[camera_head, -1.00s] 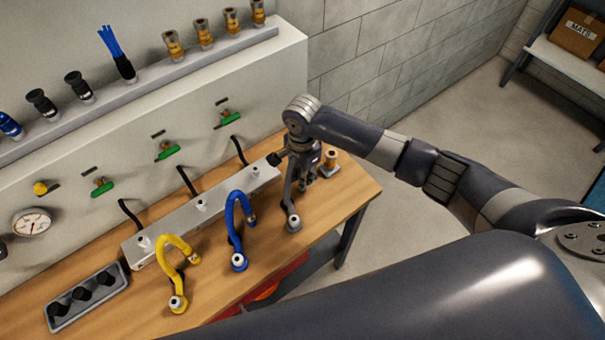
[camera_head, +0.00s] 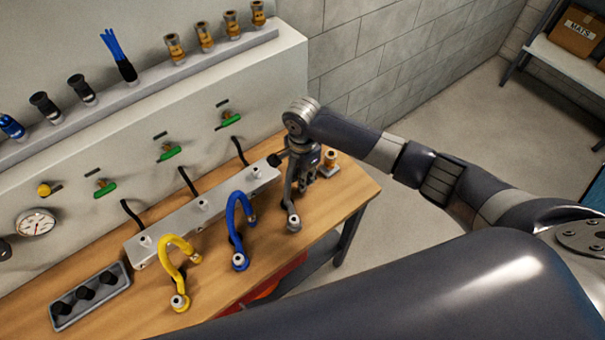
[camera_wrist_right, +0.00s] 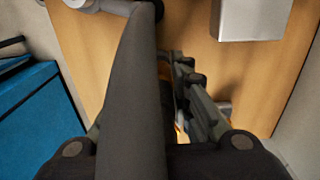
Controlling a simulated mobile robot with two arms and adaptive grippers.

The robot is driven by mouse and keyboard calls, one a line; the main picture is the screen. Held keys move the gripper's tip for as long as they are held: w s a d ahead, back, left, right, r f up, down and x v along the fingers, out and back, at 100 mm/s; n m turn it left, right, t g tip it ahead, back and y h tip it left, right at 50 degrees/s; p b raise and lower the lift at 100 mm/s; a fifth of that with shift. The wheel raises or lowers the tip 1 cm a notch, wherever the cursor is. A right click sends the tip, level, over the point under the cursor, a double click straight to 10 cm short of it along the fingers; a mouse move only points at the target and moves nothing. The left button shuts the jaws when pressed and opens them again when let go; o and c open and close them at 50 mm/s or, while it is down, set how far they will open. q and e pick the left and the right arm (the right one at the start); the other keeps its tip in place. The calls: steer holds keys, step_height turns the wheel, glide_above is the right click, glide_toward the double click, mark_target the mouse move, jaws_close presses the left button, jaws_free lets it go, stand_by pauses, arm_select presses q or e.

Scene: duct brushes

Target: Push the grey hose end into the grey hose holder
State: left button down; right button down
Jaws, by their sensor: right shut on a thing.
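My right gripper (camera_head: 305,182) points down at the right end of the bench and is shut on the grey hose (camera_head: 290,190). The hose rises from its round grey foot (camera_head: 293,223) to the gripper. In the right wrist view the grey hose (camera_wrist_right: 135,95) runs up the middle between the fingers (camera_wrist_right: 165,125) and hides much of them. Its gripped end is hidden. A silver block (camera_head: 225,192) carries several pale upright sockets; the rightmost socket (camera_head: 256,172) is left of the gripper. I cannot tell which is the grey holder. My left gripper is out of view.
A blue hose (camera_head: 235,225) and a yellow hose (camera_head: 175,265) arch on the bench to the left. A brass fitting (camera_head: 330,160) stands just right of the gripper. A grey tray (camera_head: 90,295) lies at the left. Bare wood (camera_head: 340,195) shows near the right edge.

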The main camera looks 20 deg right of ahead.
steer(key=shift+f, duration=0.5)
steer(key=c, duration=1.4)
jaws_free()
steer(key=shift+o, duration=0.2)
step_height(320, 180, up, 12)
